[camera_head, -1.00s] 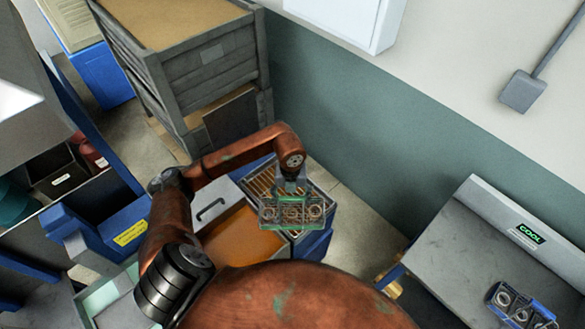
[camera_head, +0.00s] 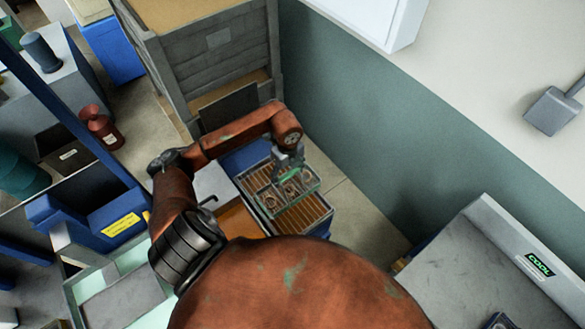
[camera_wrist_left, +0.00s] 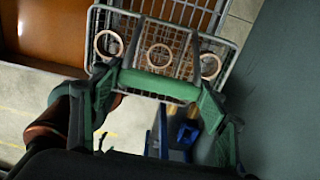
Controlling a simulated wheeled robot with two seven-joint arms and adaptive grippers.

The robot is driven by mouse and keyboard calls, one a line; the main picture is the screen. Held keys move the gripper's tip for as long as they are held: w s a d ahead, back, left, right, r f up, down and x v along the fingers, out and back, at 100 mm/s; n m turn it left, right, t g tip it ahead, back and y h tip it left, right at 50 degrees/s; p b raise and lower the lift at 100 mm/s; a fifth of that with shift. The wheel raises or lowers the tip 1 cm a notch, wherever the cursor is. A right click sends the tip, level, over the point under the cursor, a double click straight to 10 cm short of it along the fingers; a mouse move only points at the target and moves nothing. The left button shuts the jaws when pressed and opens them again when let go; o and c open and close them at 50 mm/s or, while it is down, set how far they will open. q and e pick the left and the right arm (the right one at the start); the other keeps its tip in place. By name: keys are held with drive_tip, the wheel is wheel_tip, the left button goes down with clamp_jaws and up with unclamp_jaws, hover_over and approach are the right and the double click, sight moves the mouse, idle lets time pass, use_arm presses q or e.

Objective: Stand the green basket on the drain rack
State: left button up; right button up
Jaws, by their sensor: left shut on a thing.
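The green basket (camera_head: 268,203) is a wire basket with ring parts in it and a green handle. My left gripper (camera_head: 288,172) is shut on its handle from above. In the left wrist view, the fingers (camera_wrist_left: 158,98) sit at either end of the green handle (camera_wrist_left: 160,84), with three rings (camera_wrist_left: 159,57) in a row beyond. The drain rack (camera_head: 306,214) has brown slats in a grey frame. The basket is over its middle, with slats showing on both sides. I cannot tell whether the basket touches the slats. My right gripper is not in view.
An orange-brown tank (camera_head: 238,219) with a grey lid (camera_head: 212,184) adjoins the rack on the left. A grey crate stack (camera_head: 213,60) stands behind. The green wall (camera_head: 345,130) is to the right. A grey bench with a COOL display (camera_head: 540,264) is at lower right.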

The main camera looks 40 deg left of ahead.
use_arm(q)
drive_tip(key=shift+w+f, duration=0.1)
drive_tip(key=shift+f, duration=0.15)
drive_tip(key=shift+s+a+f+b, duration=0.1)
drive_tip(key=shift+s+f+b, duration=0.05)
drive_tip(key=shift+f+b, duration=0.35)
drive_tip(key=shift+s+f+b, duration=0.15)
drive_tip(key=shift+f+b, duration=0.25)
drive_tip(key=shift+f, duration=0.05)
wheel_tip(320, 180, down, 3)
drive_tip(key=shift+w+r+b, duration=0.1)
drive_tip(key=shift+r+b, duration=0.05)
drive_tip(key=shift+b, duration=0.7)
drive_tip(key=shift+f, duration=0.3)
drive_tip(key=shift+f+b, duration=0.35)
drive_tip(key=shift+b, duration=0.1)
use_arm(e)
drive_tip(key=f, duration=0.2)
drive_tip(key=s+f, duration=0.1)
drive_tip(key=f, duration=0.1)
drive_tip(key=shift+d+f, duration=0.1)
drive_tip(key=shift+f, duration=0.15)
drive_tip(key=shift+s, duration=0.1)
